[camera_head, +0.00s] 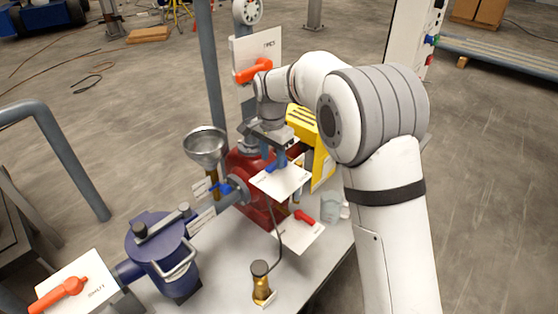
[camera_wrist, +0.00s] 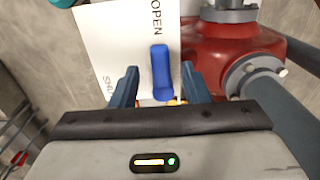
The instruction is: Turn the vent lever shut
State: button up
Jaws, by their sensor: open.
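A blue lever (camera_wrist: 161,72) shows in the wrist view in front of a white plate (camera_wrist: 105,45) marked OPEN and SHUT. The lever lies close to the word OPEN; the word SHUT is at the plate's lower left, partly cut off by my finger. My gripper (camera_wrist: 159,82) is open, with one finger on each side of the lever and a visible gap on both sides. I cannot tell how deep the lever sits between the fingers. In the head view my gripper (camera_head: 276,158) is just above the white plate (camera_head: 280,183), and largely hides the lever.
A red body (camera_head: 250,165) stands behind the plate, with a metal funnel (camera_head: 206,147) to its left. A yellow part (camera_head: 318,140) is close on the right. Orange-red levers (camera_head: 254,71) are on other plates. A blue vessel (camera_head: 165,250) and a brass-coloured piece (camera_head: 260,283) stand in front.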

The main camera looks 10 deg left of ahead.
jog(key=shift+f, duration=0.95)
jog(key=shift+c, duration=0.3)
